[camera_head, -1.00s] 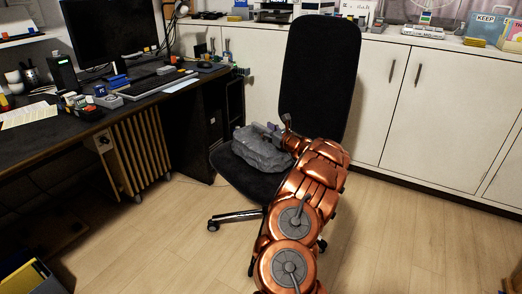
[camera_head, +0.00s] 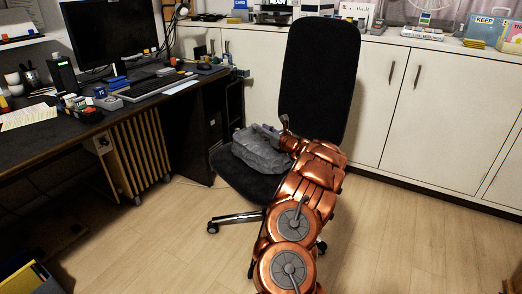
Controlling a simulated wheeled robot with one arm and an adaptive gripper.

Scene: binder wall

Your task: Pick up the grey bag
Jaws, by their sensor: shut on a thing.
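The grey bag (camera_head: 258,151) lies on the seat of the black office chair (camera_head: 320,75). It looks soft and lumpy. My gripper (camera_head: 272,133) is at the bag's upper right side, shut on the bag's top. My copper-coloured arm reaches up to it from the lower middle of the picture and covers the right part of the seat. The fingertips are small and partly hidden against the bag. I cannot tell whether the bag is clear of the seat.
A black desk (camera_head: 60,140) with a monitor (camera_head: 110,33) and keyboard (camera_head: 157,83) stands at the left, a radiator (camera_head: 140,155) under it. White cabinets (camera_head: 440,110) line the back wall. The wooden floor (camera_head: 400,235) at the right is clear.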

